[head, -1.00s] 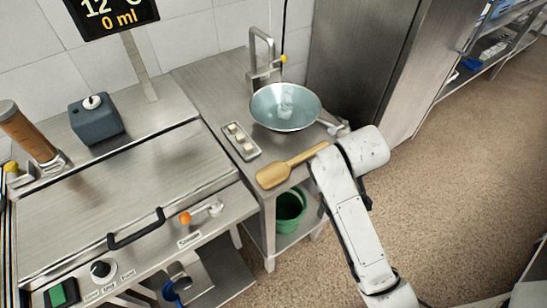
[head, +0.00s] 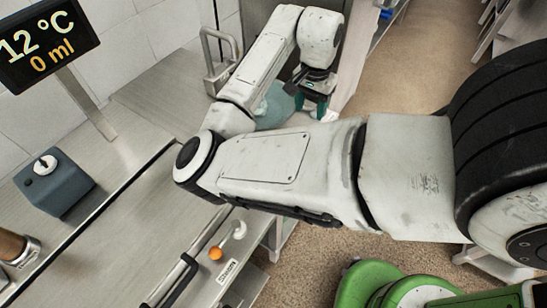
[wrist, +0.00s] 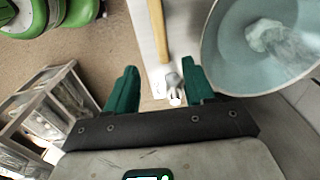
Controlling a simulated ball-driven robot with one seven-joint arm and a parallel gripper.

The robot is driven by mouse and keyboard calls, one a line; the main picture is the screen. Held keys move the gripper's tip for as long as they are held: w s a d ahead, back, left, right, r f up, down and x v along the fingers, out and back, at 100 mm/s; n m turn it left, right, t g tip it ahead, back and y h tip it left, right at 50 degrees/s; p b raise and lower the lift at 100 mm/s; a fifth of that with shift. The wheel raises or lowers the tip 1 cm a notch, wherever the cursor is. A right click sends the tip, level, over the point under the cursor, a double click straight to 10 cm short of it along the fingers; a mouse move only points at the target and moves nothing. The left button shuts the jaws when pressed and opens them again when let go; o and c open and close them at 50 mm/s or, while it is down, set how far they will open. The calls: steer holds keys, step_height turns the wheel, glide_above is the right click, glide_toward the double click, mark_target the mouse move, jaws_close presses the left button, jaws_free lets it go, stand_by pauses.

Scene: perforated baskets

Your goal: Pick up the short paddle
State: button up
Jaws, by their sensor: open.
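The short paddle (wrist: 160,32) shows in the wrist view only as a pale wooden handle. It lies on the steel counter (wrist: 147,45), beside the blue-grey bowl (wrist: 225,48), and its top end runs out of the frame. In the head view my arm hides the paddle. My gripper (wrist: 160,84) is open and empty, with its green fingers spread to either side of the line of the handle. The handle's near end lies just beyond the fingertips in the picture. In the head view my gripper (head: 312,106) hangs in front of the bowl (head: 274,108).
A small metallic and white fitting (wrist: 174,84) shows between the fingers in the wrist view. A shelf rack (wrist: 45,108) stands on the floor at left. In the head view a faucet (head: 213,62) and a dark grey box (head: 55,182) stand on the worktops.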

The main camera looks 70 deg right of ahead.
steer(key=f, duration=0.3)
steer(key=f+p, duration=0.1)
steer(key=f, duration=0.7)
steer(key=shift+w+a+p, duration=0.1)
steer(key=shift+a+p, duration=0.15)
steer(key=shift+p, duration=0.15)
steer(key=shift+c, duration=0.2)
jaws_close()
